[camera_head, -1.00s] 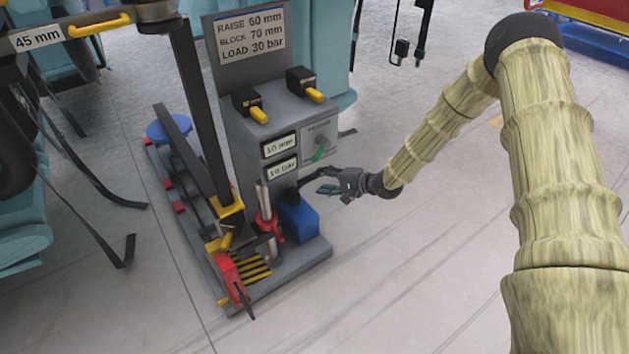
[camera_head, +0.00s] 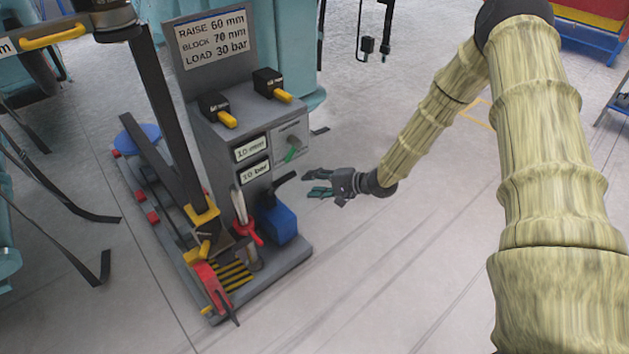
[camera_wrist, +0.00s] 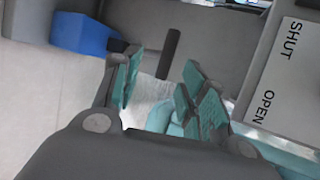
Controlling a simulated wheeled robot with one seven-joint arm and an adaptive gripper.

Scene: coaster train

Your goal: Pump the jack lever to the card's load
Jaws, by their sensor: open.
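The load card (camera_head: 213,37) reads RAISE 60 mm, BLOCK 70 mm, LOAD 30 bar. Below it, two small readouts seem to show 10 mm (camera_head: 251,149) and 10 bar (camera_head: 255,172). The dark jack lever (camera_head: 285,179) sticks out above the blue pump block (camera_head: 280,222). My gripper (camera_head: 311,182) is open and empty, just right of the lever and apart from it in the head view. In the wrist view, the lever's dark bar (camera_wrist: 171,52) shows beyond my open fingers (camera_wrist: 155,85), with the blue block (camera_wrist: 85,34) to the left.
Two yellow-handled switches (camera_head: 272,83) are above. The floor (camera_head: 380,270) at right is clear.

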